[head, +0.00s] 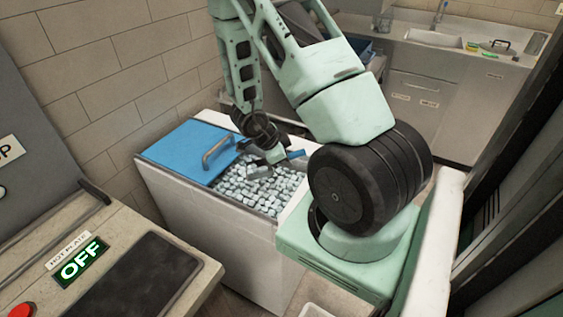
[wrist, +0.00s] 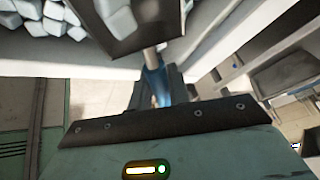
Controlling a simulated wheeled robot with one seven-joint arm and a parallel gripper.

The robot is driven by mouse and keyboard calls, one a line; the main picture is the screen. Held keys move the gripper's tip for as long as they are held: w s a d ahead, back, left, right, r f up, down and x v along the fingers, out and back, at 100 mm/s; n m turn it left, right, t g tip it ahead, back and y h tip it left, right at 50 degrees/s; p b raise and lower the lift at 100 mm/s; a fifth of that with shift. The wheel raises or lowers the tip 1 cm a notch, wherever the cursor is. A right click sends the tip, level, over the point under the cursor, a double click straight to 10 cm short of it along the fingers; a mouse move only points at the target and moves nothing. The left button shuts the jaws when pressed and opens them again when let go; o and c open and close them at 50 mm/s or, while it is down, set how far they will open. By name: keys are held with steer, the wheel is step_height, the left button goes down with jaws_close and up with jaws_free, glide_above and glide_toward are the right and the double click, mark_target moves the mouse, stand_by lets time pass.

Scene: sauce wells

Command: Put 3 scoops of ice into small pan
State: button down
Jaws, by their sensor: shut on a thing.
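My gripper (head: 280,155) is over the open part of the ice bin (head: 215,215). It is shut on the blue handle (wrist: 155,82) of a metal scoop (wrist: 160,22). In the wrist view the scoop's bowl is cut off by the top edge, with pale ice cubes (wrist: 117,17) in it. Many ice cubes (head: 262,188) fill the bin below. I cannot make out the small pan in either view.
A blue lid (head: 180,150) with a metal handle covers the bin's left part. A hot plate unit (head: 130,270) with an "OFF" display stands at the lower left. A sink counter (head: 400,38) is at the back right. A tiled wall is behind the bin.

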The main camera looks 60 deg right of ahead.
mark_target(296, 152)
steer(key=shift+s+d+r, duration=0.15)
steer(key=shift+s+r, duration=0.1)
steer(key=shift+r, duration=0.3)
steer(key=shift+s+d+r+t+y, duration=0.4)
steer(key=shift+s+d+r+t, duration=0.1)
steer(key=shift+s+d+r, duration=0.4)
steer(key=shift+w, duration=0.1)
